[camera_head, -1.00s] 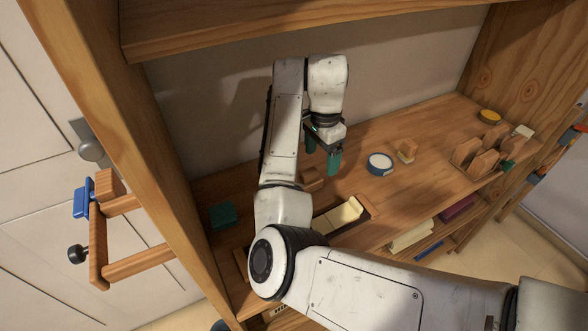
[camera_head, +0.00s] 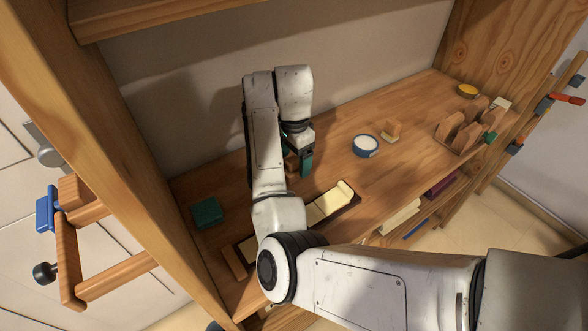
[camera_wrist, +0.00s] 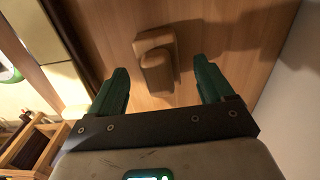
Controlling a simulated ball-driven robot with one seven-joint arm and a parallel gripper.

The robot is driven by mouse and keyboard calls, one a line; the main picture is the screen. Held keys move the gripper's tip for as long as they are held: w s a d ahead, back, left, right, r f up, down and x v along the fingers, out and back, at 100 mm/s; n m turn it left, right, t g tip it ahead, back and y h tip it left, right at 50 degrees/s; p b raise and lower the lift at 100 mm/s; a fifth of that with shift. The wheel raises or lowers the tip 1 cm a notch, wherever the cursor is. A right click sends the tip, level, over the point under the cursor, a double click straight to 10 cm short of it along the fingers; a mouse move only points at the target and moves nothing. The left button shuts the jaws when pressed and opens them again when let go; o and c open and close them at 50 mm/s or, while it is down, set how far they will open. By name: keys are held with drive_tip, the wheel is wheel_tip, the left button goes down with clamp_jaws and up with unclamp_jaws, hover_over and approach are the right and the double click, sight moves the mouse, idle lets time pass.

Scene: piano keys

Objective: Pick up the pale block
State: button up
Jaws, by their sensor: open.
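My gripper (camera_head: 300,166) is open above the wooden shelf, fingers pointing down; only one green finger shows clearly in the head view. In the wrist view my gripper (camera_wrist: 163,85) has a brown wooden block (camera_wrist: 155,55) with a stepped shape between and beyond its fingertips, touching neither. In the head view this block (camera_head: 289,165) is mostly hidden behind the gripper and arm. Pale cream blocks (camera_head: 328,205) lie in a dark tray near the shelf's front edge, one end raised, partly hidden by my arm. I cannot tell which one is the pale block named.
A blue-rimmed white round tin (camera_head: 365,146) and a small wooden block with a pale base (camera_head: 391,131) stand to the right. A wooden rack (camera_head: 462,132) is farther right. A dark green block (camera_head: 206,212) lies left. The back wall is close behind the gripper.

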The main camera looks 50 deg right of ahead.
drive_tip(key=shift+f, duration=1.4)
drive_tip(key=c, duration=1.3)
drive_tip(key=shift+r, duration=0.1)
